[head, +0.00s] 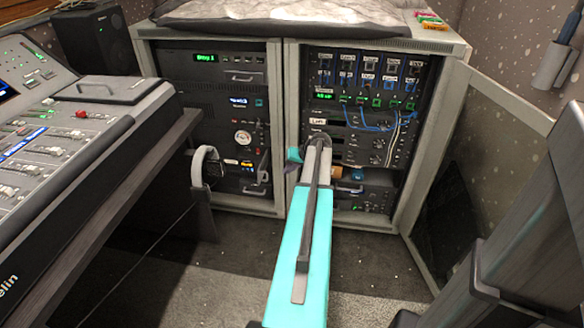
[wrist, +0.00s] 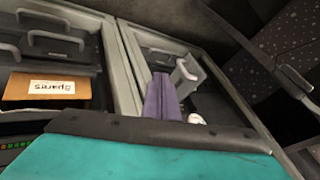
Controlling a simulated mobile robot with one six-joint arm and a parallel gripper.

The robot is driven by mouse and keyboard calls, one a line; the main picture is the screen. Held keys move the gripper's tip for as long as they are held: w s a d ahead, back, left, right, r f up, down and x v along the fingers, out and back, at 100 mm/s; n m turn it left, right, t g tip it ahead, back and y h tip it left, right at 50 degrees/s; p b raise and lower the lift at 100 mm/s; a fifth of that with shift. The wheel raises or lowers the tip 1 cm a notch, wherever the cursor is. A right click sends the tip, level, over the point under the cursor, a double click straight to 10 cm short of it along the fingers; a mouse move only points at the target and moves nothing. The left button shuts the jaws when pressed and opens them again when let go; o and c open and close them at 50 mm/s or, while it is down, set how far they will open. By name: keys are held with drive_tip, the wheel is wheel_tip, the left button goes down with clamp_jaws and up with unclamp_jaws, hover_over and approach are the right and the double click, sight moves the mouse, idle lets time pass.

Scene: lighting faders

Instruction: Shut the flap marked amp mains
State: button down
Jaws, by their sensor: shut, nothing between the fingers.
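I cannot make out a flap marked amp mains; no such wording is readable in either view. The rack cabinet (head: 284,100) has two bays of dark units, with small labels in the right bay too small to read surely. My gripper (head: 291,167) is at the cabinet's front, by the post between the bays, turned left and partly hidden by my arm. In the wrist view its purple fingers (wrist: 162,97) are shut and empty. Beyond them are dark panels in a grey frame and a light grey piece (wrist: 185,76). My arm hides part of the right bay.
A glass door (head: 455,190) stands open at the right. Headphones (head: 207,165) hang left of my gripper, near the mixing desk (head: 60,150). A cardboard box labelled Spares (wrist: 46,90) sits in the right bay. The carpet (head: 210,260) before the cabinet is clear.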

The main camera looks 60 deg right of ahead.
drive_tip(key=w+a+f+b, duration=0.1)
drive_tip(key=w+f, duration=0.3)
drive_tip(key=w, duration=0.2)
drive_tip(key=shift+w+a+b, duration=0.2)
drive_tip(key=shift+w+b, duration=0.05)
drive_tip(key=shift+b, duration=0.05)
drive_tip(key=shift+f, duration=0.1)
